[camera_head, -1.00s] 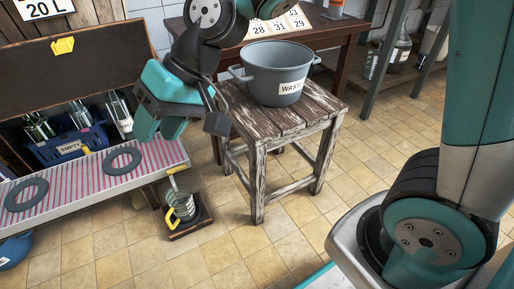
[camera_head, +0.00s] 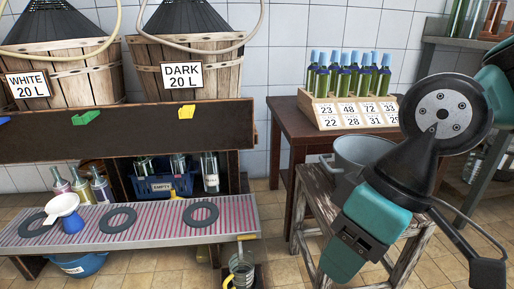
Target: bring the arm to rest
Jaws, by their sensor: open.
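My gripper (camera_head: 385,225) is at the right of the head view, on the teal and black end of my arm. It is open, and I see nothing held in it. One dark finger shows at the lower right; the other is not clear to see. The gripper is in front of the grey pot (camera_head: 358,152) and the worn wooden stool (camera_head: 312,205), and covers part of both. I cannot tell whether it touches anything, but it looks nearer to me than they are.
A bottle rack (camera_head: 345,112) stands on the table. A glass jug (camera_head: 241,270) is low beside the bench.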

